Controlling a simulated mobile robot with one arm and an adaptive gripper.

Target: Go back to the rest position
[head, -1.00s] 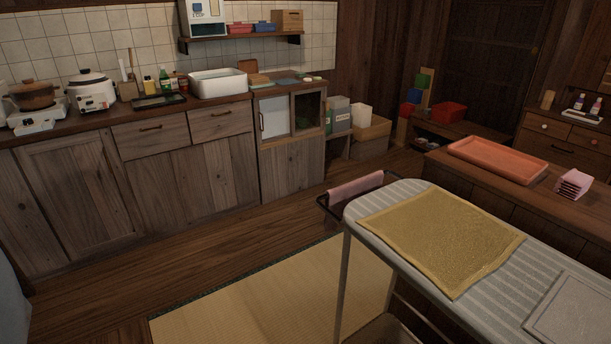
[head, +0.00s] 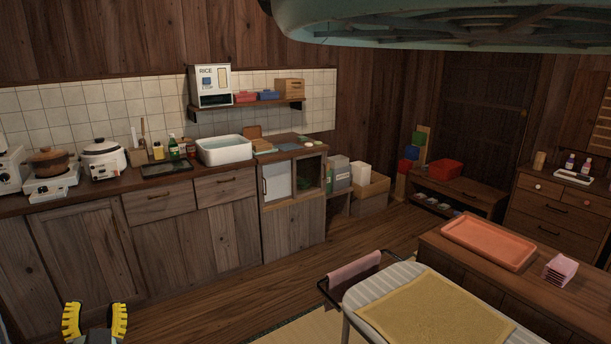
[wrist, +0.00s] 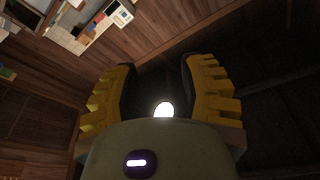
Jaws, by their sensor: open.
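My gripper (head: 94,321) shows at the bottom left of the head view, pointing up, its two yellow ribbed fingers apart with nothing between them. In the wrist view my gripper (wrist: 160,95) is also open and empty, with a bright round light seen between the fingers. It is in the air in front of the lower cabinets and touches nothing that I can see. The rest of the arm is below the head picture and hidden.
A long wooden counter (head: 128,183) runs along the left wall. An ironing board (head: 378,287) with a yellow cloth (head: 440,315) stands at the lower right. Behind it is a low cabinet with an orange tray (head: 488,242). A large round lamp (head: 440,30) hangs overhead. Wooden floor between is clear.

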